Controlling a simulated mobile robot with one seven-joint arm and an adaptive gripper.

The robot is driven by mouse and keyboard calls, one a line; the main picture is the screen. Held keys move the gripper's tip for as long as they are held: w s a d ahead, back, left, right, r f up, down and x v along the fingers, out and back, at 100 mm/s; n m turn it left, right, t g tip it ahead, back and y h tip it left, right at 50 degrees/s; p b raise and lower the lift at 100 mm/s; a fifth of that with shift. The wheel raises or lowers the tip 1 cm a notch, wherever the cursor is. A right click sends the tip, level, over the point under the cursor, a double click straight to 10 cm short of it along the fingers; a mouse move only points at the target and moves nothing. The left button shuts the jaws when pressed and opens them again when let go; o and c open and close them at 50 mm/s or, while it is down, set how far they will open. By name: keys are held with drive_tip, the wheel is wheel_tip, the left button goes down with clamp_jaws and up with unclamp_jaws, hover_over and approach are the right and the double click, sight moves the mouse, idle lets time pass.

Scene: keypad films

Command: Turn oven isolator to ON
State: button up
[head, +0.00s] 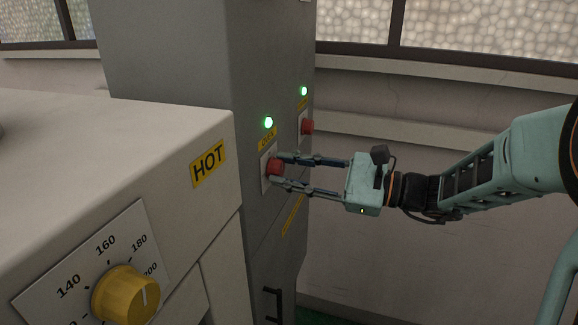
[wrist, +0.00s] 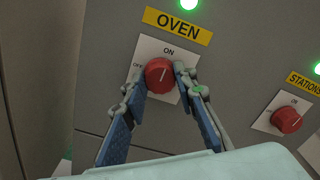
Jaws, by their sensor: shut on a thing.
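The oven isolator is a red round knob (wrist: 158,76) on a white plate (wrist: 186,52) marked ON and OFF, under a yellow OVEN label (wrist: 178,25). The knob's white line points up, toward ON. A green lamp (wrist: 189,3) above it is lit. In the head view the knob (head: 274,167) is on the side of a grey cabinet, with its lit lamp (head: 268,122) above. My gripper (head: 282,170) reaches it from the right, shut on the knob with one finger on each side. The wrist view shows both fingers (wrist: 159,73) against it.
A second red knob (wrist: 287,120) labelled STATIONS is beside it, with its own lit green lamp (head: 304,91). A pale unit marked HOT (head: 208,163), with a yellow temperature dial (head: 125,294), stands at the left. A black handle (head: 272,305) is lower on the cabinet.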

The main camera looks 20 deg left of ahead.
idle(0.3)
drive_tip(key=o, duration=1.2)
drive_tip(key=shift+c, duration=0.2)
drive_tip(key=shift+d, duration=0.1)
drive_tip(key=s+d, duration=0.1)
drive_tip(key=d, duration=1.1)
drive_tip(key=shift+a, duration=0.1)
